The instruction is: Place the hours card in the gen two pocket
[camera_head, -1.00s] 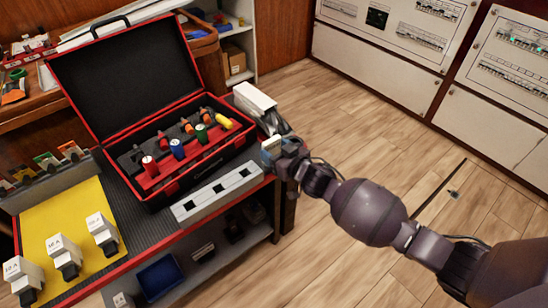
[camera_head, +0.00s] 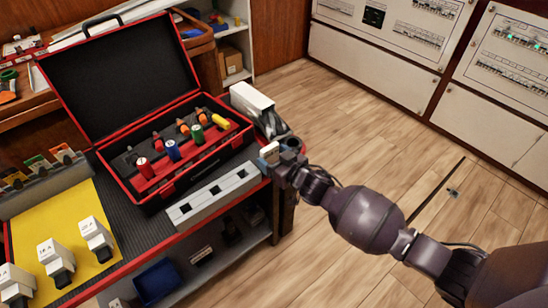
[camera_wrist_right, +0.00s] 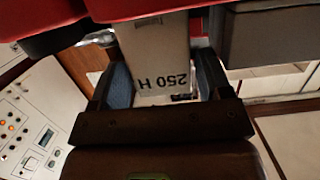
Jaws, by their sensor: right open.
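A pale card marked "250 H" (camera_wrist_right: 160,55) shows upside down in the right wrist view, between the blue-padded fingers of my right gripper (camera_wrist_right: 163,85). The fingers are open, with the card's lettered end between them. In the head view my right gripper (camera_head: 275,158) is just past the right end of a grey strip, and the small white card (camera_head: 268,149) shows at its fingers. The grey strip (camera_head: 232,187) has several dark square openings and lies along the bench's front edge. I cannot read any pocket label there. My left gripper is not in view.
An open black and red case (camera_head: 163,196) holding coloured cylinders stands behind the strip. A white box (camera_head: 250,103) is right of it. A yellow mat (camera_head: 40,215) with several white labelled blocks lies at left. The wooden floor (camera_head: 370,110) at right is clear.

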